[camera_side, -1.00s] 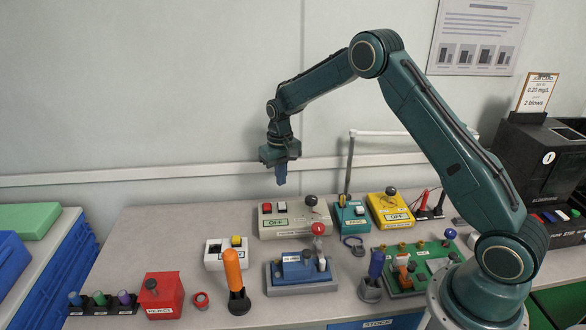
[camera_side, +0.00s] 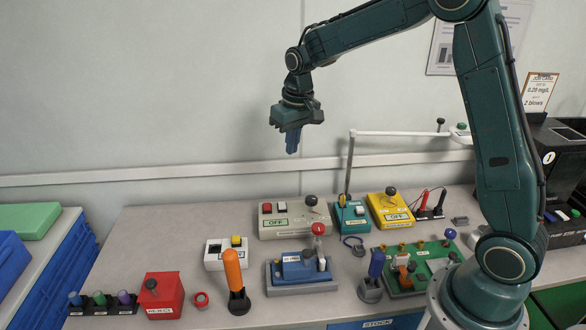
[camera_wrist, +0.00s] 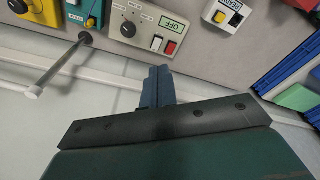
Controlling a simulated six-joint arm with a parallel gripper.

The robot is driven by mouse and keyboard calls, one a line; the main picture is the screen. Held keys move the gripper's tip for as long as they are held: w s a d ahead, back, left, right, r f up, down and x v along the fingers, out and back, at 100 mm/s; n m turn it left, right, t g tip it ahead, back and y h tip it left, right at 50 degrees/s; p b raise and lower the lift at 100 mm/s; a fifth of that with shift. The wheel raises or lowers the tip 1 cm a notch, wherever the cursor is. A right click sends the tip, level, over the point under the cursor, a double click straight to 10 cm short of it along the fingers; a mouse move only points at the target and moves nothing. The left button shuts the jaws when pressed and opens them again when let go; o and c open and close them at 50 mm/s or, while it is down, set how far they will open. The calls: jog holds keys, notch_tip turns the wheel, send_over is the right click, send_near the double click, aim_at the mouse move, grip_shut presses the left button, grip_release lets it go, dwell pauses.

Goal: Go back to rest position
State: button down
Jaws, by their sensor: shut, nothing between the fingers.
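My gripper (camera_side: 292,141) hangs in the air above the back of the bench, pointing down, with its blue fingers together and nothing between them. It is well above the devices and touches none of them. In the wrist view my gripper (camera_wrist: 158,82) also shows closed and empty, with the wall and the back of the bench beyond it.
A white horizontal rod on a post (camera_side: 390,133) stands right of my gripper. Open air surrounds the gripper.

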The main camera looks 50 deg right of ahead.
jog(key=s+a+r+n+t, duration=0.1)
jog(key=s+a+r, duration=0.1)
jog(key=s+r, duration=0.4)
jog(key=s+a+r+t, duration=0.15)
jog(key=s+r, duration=0.25)
jog(key=s, duration=0.5)
jog(key=s+a+n+t, duration=0.1)
jog(key=s+a, duration=0.1)
jog(key=s, duration=1.2)
jog(key=shift+s+a+f, duration=0.2)
jog(key=shift+s+f, duration=0.1)
